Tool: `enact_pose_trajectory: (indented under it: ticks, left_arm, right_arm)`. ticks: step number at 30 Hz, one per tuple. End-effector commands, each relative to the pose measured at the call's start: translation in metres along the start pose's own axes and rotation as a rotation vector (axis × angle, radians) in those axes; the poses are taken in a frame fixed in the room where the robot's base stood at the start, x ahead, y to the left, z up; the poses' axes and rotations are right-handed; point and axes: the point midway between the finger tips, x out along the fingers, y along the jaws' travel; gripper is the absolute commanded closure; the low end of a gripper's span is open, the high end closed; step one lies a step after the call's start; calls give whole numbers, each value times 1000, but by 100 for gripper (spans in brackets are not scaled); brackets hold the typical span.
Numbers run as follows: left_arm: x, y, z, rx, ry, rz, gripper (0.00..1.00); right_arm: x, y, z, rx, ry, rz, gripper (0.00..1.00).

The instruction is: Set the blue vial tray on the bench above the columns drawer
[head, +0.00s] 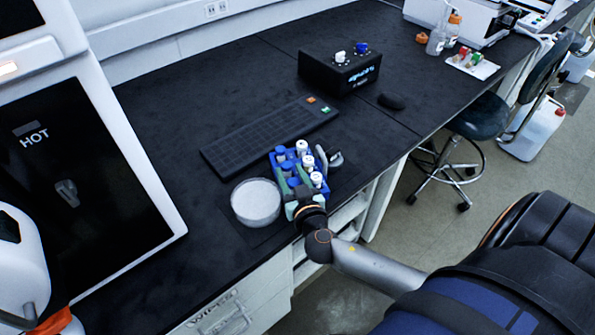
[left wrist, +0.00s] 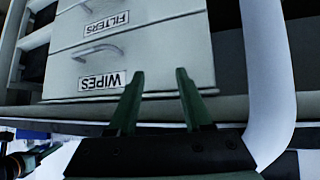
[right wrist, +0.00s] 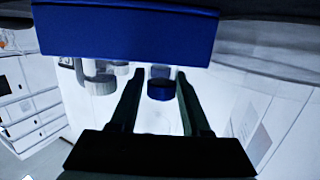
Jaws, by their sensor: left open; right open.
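The blue vial tray (head: 276,160), holding several white-capped and blue-capped vials, is on the black bench (head: 180,120) near its front edge, right of a round white dish. My right gripper (head: 303,190) is at the tray's front side, its fingers open and overlapping the tray in the head view. In the right wrist view a blue slab, apparently the tray (right wrist: 125,32), crosses the top, and a blue-capped vial shows between the open fingers. My left gripper (left wrist: 157,72) is open and empty before drawers labelled WIPES (left wrist: 103,80) and FILTERS (left wrist: 106,25). No columns label is readable.
The round white dish (head: 256,203) stands close left of the tray. A flat black keypad (head: 265,135) lies behind it, and a black box (head: 340,70) with knobs stands farther back. A HOT cabinet (head: 75,190) fills the left. Bench right of the tray is largely clear.

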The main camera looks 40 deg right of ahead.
Motion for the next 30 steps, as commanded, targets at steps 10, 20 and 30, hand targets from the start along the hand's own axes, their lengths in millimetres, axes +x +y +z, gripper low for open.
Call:
enact_pose_trajectory:
  ticks: [10, 20, 30]
  left_arm:
    - [-2, 0, -2, -4, 8, -3, 50]
    - [-2, 0, -1, -5, 3, -3, 50]
    - [-2, 0, 0, -5, 1, -2, 50]
  right_arm:
    - [18, -1, 1, 1, -1, -1, 53]
    - [18, -1, 1, 0, -2, -1, 80]
    - [18, -1, 1, 0, -2, 0, 100]
